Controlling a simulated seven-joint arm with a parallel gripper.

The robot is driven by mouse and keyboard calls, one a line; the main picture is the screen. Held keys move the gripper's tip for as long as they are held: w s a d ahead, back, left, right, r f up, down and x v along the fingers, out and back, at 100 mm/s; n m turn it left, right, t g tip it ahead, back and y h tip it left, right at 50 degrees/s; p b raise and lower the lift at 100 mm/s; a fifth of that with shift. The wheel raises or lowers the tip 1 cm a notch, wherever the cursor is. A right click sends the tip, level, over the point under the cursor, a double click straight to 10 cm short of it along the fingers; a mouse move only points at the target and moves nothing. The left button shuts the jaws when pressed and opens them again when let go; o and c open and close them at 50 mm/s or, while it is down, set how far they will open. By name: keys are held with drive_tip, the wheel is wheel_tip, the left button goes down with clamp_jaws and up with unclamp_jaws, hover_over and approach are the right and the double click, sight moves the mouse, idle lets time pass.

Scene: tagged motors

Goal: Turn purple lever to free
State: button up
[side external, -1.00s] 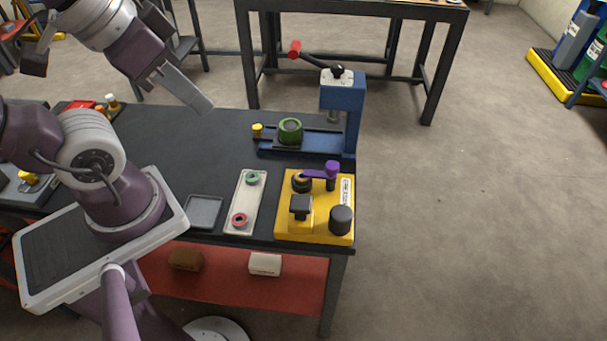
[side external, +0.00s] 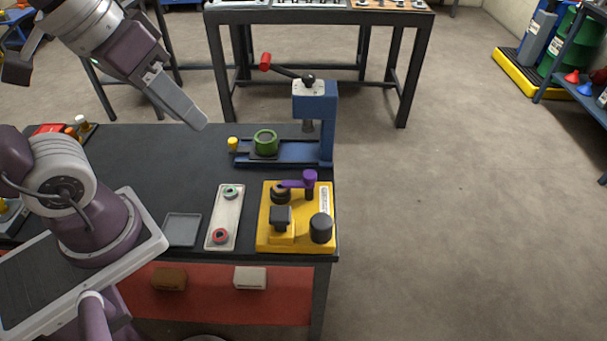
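The purple lever (side external: 298,183) is on the yellow fixture (side external: 262,240) at the front right of the dark workbench. Its raised hub is at the right and its arm points left, ending over or beside a dark round part (side external: 280,195); I cannot tell whether they touch. My gripper (side external: 200,122) is in the air above the bench, pointing down and right. It is well up and left of the lever and apart from it. Its fingers overlap from this side, so the gap between them is hidden. I see nothing held.
A blue press (side external: 325,110) with a red-knobbed handle (side external: 266,62) and a green ring (side external: 265,141) stands behind the fixture. Left of the fixture lie a pale tray (side external: 224,217) with two rings and a grey tray (side external: 183,230). The bench middle (side external: 130,170) is clear.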

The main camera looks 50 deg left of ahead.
drive_tip(key=shift+o, duration=1.4)
drive_tip(key=w+d+f+n+g+h, duration=0.1)
drive_tip(key=w+d+f+n+g, duration=0.1)
drive_tip(key=w+n, duration=0.4)
drive_tip(key=w, duration=0.2)
drive_tip(key=shift+w+f+g, duration=0.15)
drive_tip(key=shift+w+g, duration=0.15)
drive_tip(key=shift+w, duration=0.05)
drive_tip(key=n+g+y, duration=0.2)
drive_tip(key=n, duration=0.8)
hover_over(310, 174)
wheel_tip(310, 174, down, 14)
drive_tip(key=shift+s+f, duration=0.1)
drive_tip(key=shift+f, duration=0.1)
wheel_tip(310, 174, down, 7)
drive_tip(key=shift+r, duration=0.1)
drive_tip(key=shift+f, duration=0.3)
drive_tip(key=shift+c, duration=0.4)
clamp_jaws()
